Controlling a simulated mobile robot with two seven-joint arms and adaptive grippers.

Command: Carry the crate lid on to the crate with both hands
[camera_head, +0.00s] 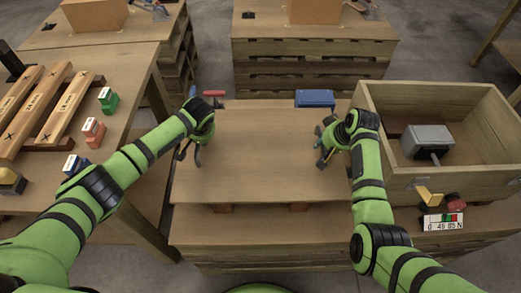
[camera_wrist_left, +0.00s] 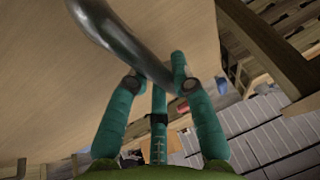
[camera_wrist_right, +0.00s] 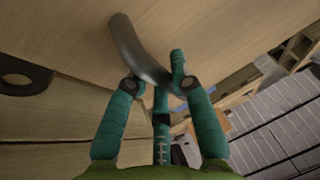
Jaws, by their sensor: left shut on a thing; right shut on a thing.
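The crate lid (camera_head: 258,150) is a flat wooden board, level over the middle table. The open wooden crate (camera_head: 455,182) stands to its right with a grey box-shaped device (camera_head: 427,140) inside. My left gripper (camera_head: 188,152) is at the lid's left side, shut on a dark curved handle (camera_wrist_left: 115,35). My right gripper (camera_head: 326,157) is at the lid's right side, shut on a similar handle (camera_wrist_right: 133,45). Both handles are mostly hidden by the fingers in the head view. I cannot tell whether the lid touches the red-brown blocks (camera_head: 298,207) under its front edge.
A blue box (camera_head: 314,98) lies behind the lid's right end. A digit display (camera_head: 443,222) and yellow and red pieces (camera_head: 429,197) stand at the crate's front. The left table (camera_head: 128,58) holds wooden bars and small coloured blocks. Pallet stacks (camera_head: 313,65) stand behind.

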